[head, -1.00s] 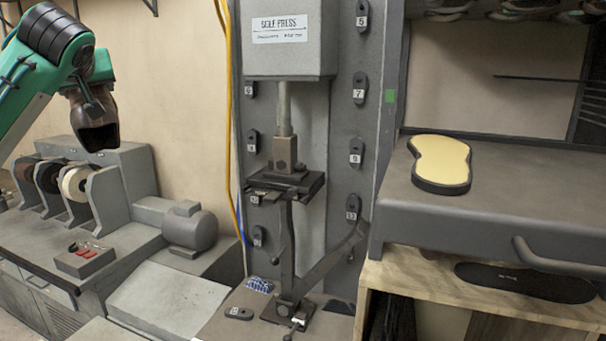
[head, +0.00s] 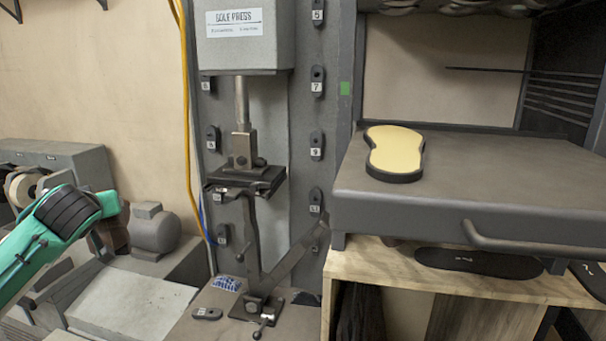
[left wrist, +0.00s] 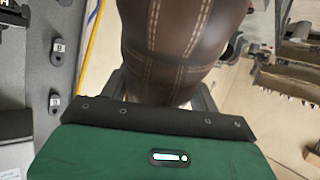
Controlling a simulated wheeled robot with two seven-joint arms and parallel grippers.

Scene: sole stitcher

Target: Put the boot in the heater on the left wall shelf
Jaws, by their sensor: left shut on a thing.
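My left gripper (head: 102,238) is at the lower left of the head view, shut on the brown leather boot (head: 119,228). Only part of the boot shows there, behind my arm. In the left wrist view the boot (left wrist: 175,42) fills the upper middle, with tan stitching, close against the gripper. Its ends are out of that view. My right gripper is not in view. I cannot make out a heater for certain. Dark shelf brackets (head: 14,10) show high on the left wall; what they carry is out of view.
The sole press (head: 245,45) stands in the middle, with a yellow hose (head: 187,130) beside it. A grey motor (head: 155,231) is just behind the boot. At right, a yellow-topped sole (head: 396,150) lies on a grey ledge (head: 450,190). The left wall above my arm is clear.

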